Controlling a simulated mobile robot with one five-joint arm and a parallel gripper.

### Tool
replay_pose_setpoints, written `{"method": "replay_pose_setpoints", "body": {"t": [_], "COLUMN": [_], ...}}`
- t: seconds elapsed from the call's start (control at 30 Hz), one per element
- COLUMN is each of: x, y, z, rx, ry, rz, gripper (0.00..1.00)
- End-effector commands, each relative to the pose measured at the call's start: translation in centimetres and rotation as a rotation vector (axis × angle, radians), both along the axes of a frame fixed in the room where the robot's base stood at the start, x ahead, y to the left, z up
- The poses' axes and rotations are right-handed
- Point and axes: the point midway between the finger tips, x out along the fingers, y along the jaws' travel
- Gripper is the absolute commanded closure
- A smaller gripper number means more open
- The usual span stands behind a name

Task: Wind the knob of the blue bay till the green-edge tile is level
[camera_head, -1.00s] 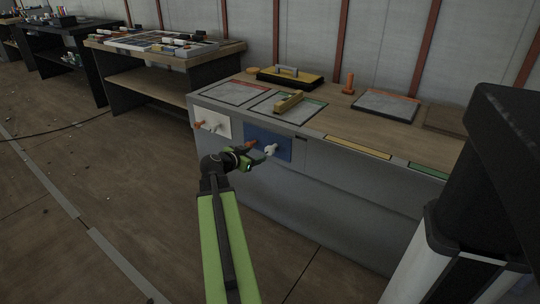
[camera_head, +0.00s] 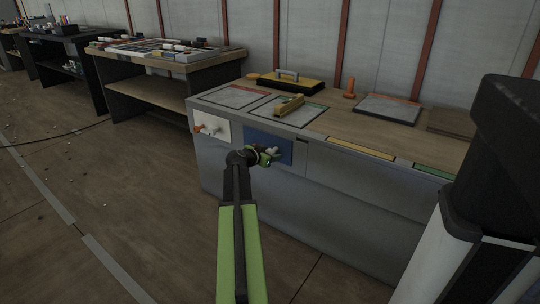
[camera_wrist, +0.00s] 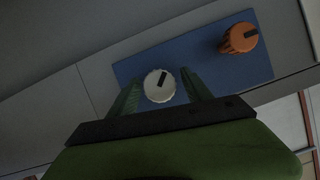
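The blue bay's panel (camera_head: 283,142) is on the front of the grey counter, with a white knob (camera_wrist: 160,86) and an orange knob (camera_wrist: 239,39) showing in the wrist view. Each has a dark pointer mark. My gripper (camera_head: 270,156) is open at the panel. In the wrist view its fingers (camera_wrist: 161,93) stand either side of the white knob, with a visible gap on each side. In the head view my gripper partly hides the knobs. The green-edge tile (camera_head: 302,116) lies in the counter top above, with a yellow level (camera_head: 289,105) on it. Its tilt is too small to tell.
A white panel (camera_head: 211,127) with orange and white knobs is left of the blue one. An orange-edged tile (camera_head: 228,95), a yellow-black float (camera_head: 290,83), an orange cone-like piece (camera_head: 349,87) and another tile (camera_head: 388,108) are on the counter.

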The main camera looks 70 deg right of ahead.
Motion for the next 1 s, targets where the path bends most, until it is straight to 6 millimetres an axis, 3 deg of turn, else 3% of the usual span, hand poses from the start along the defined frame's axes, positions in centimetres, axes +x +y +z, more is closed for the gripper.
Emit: {"method": "replay_pose_setpoints", "body": {"t": [0.07, 0.4, 0.53, 0.77, 1.0], "x": [0.01, 0.03, 0.18, 0.22, 0.16], "y": [0.01, 0.03, -0.07, -0.07, 0.05], "z": [0.01, 0.00, 0.05, -0.04, 0.00], "rx": [0.000, 0.000, 0.010, 0.077, 0.082], "ry": [0.000, 0.000, 0.044, 0.294, 0.311], "rz": [0.000, 0.000, 0.002, 0.001, 0.002], "gripper": [0.55, 0.99, 1.00, 1.00, 1.00]}}
